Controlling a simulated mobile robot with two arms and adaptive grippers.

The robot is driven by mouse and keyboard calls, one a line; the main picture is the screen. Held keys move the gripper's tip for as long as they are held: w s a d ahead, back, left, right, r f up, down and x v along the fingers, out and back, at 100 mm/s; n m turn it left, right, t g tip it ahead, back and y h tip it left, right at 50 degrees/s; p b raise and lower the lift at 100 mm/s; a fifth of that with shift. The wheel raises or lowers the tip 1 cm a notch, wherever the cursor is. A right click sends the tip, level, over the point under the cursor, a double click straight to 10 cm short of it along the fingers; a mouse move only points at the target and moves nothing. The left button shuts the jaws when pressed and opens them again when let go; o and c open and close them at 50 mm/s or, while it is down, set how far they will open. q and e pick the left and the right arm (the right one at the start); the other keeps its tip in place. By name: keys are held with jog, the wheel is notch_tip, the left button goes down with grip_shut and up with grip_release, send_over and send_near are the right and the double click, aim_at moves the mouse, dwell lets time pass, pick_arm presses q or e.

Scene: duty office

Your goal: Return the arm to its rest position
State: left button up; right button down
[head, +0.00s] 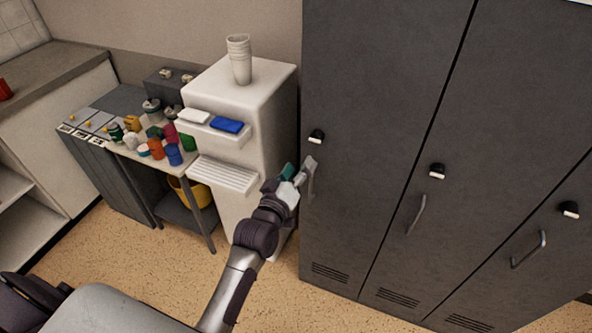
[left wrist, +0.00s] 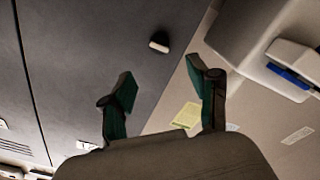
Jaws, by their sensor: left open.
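My left arm reaches up from the bottom of the head view. Its gripper (head: 298,174) is in front of the left edge of the dark grey lockers (head: 385,130), close to the leftmost door handle (head: 311,182); I cannot tell whether it touches it. In the left wrist view the two green-padded fingers (left wrist: 162,80) stand apart with nothing between them. Behind them are the grey locker face (left wrist: 80,60) and a black-and-white latch (left wrist: 159,42). My right gripper is not in view.
Left of the lockers stands a white water dispenser (head: 262,88) with stacked cups (head: 239,60) on top. Further left, a small table holds several colored cups and jars, with a yellow bucket (head: 203,194) below. Speckled floor (head: 150,265) is open in front of the table.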

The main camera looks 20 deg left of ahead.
pick_arm(q)
jog(key=shift+s, duration=0.55)
jog(key=s+d+f+m+g+b, duration=0.1)
jog(key=s+f+m+g, duration=0.3)
jog(key=f, duration=0.9)
jog(key=s+f+g+b, duration=0.15)
jog(key=s+f, duration=0.55)
jog(key=f, duration=0.7)
jog(key=s+d+f+m+g+b, duration=0.1)
jog(key=s+f+g, duration=0.35)
jog(key=f, duration=0.85)
jog(key=s+a+f+m+g, duration=0.1)
jog(key=s+f+g, duration=0.1)
jog(key=s+f, duration=0.4)
jog(key=s+a+f+m+g+b, duration=0.1)
jog(key=s+f, duration=0.5)
jog(key=s, duration=1)
jog(key=s+a+f+m+g+b, duration=0.1)
jog(key=s+a+f+m+g, duration=0.2)
jog(key=s+f, duration=0.4)
jog(key=s+g, duration=0.1)
jog(key=s, duration=0.3)
jog(key=shift+y, duration=0.3)
